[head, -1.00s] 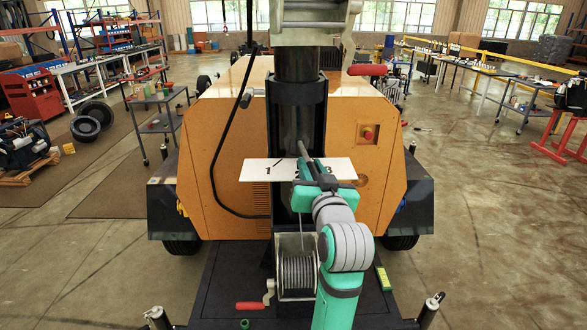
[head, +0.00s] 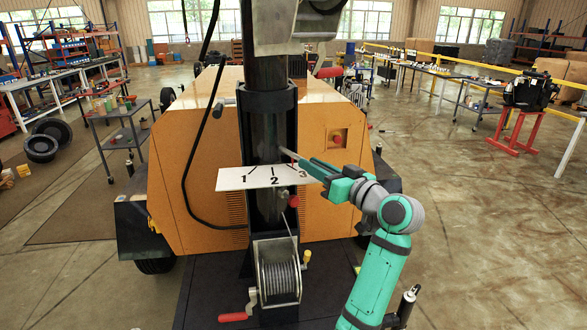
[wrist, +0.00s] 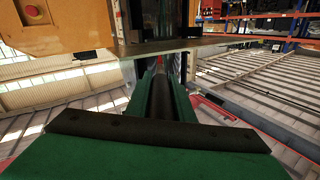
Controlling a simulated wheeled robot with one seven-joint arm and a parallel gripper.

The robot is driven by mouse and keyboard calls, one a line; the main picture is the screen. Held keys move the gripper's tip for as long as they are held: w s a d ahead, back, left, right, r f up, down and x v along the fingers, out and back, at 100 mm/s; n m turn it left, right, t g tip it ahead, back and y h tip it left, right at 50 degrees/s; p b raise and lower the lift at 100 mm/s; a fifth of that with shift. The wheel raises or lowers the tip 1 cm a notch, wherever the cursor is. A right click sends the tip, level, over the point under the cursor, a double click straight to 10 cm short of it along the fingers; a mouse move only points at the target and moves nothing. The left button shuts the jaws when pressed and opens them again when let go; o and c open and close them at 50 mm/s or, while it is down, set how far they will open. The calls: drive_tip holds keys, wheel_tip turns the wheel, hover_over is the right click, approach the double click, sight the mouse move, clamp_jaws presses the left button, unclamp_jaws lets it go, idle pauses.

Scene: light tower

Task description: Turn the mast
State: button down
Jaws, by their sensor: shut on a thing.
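The mast (head: 266,130) is a dark upright column inside a black collar, in front of the orange housing. A white plate (head: 230,180) with marks 1, 2 and 3 sits around the mast's front. The bar passes above the plate near mark 3. My gripper covers the plate's right end. The bar's outer end is hidden in the jaws.
A winch (head: 278,280) with a red-handled crank (head: 233,317) stands below the plate. A black cable (head: 190,165) hangs on the left. The orange housing (head: 190,130) with a red button (head: 337,140) is close behind. Open floor lies to the right.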

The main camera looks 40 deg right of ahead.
drive_tip(key=shift+d, duration=0.25)
idle(0.3)
drive_tip(key=c, duration=1.6)
unclamp_jaws()
drive_tip(key=shift+o, duration=0.2)
drive_tip(key=shift+s, duration=0.1)
drive_tip(key=s+a, duration=0.1)
drive_tip(key=s, duration=0.9)
drive_tip(key=shift+s, duration=0.35)
